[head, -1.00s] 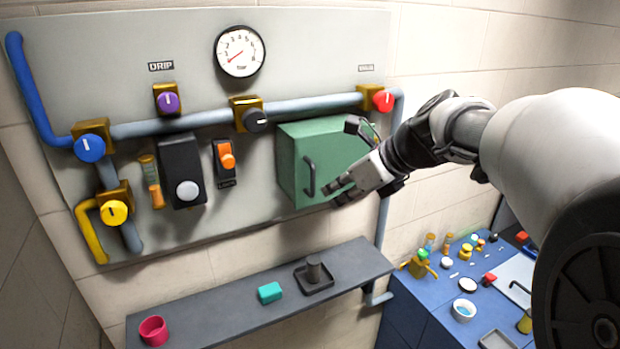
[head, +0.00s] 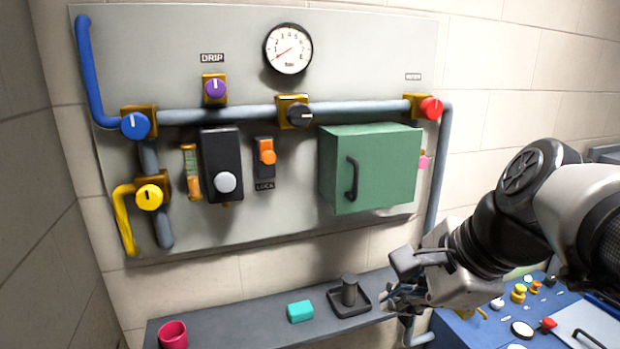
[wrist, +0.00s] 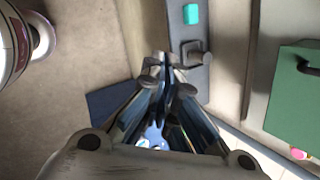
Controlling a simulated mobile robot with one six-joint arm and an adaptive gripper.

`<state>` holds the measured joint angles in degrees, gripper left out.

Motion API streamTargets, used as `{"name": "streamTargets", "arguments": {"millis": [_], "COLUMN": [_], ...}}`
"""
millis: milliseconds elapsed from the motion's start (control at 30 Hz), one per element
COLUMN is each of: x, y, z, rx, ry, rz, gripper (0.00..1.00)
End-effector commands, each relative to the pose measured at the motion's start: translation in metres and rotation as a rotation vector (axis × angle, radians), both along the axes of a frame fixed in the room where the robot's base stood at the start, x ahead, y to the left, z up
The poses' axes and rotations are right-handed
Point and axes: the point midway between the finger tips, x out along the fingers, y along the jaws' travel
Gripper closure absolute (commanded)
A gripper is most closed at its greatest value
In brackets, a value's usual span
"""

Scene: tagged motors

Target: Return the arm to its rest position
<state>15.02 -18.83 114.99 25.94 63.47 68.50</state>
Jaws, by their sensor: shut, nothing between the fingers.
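My gripper (head: 397,297) is in the lower right of the head view, in front of the right end of the grey shelf (head: 235,330). It hangs below the green cabinet (head: 390,165), apart from it. In the wrist view my gripper (wrist: 165,68) has its fingers together with nothing between them. My arm reaches in from the right edge of the head view. The green cabinet's door looks closed, and its corner shows at the right of the wrist view (wrist: 300,95).
A grey cylinder (head: 349,290) in a dark tray (head: 362,309), a teal block (head: 300,311) and a pink cup (head: 173,334) are on the shelf. The wall panel (head: 240,35) holds pipes and knobs. A cluttered blue bench (head: 465,329) stands at lower right.

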Motion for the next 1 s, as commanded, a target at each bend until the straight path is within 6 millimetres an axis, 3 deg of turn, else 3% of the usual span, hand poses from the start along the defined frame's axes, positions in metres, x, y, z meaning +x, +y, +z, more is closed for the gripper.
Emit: {"name": "streamTargets", "arguments": {"millis": [33,300,400,500,667,1000], "x": [-0.017,-0.093,-0.115,-0.129,-0.141,-0.142], "y": [0.005,0.005,0.001,-0.003,-0.007,-0.007], "z": [-0.043,-0.188,-0.232,-0.264,-0.288,-0.288], "rx": [-0.088,-0.562,-0.704,-0.811,-0.899,-0.912], "ry": [-0.024,-0.124,-0.149,-0.166,-0.178,-0.178], "rz": [0.117,0.796,1.027,1.208,1.365,1.391], "gripper": [1.00,1.00,1.00,1.00,1.00,1.00]}}
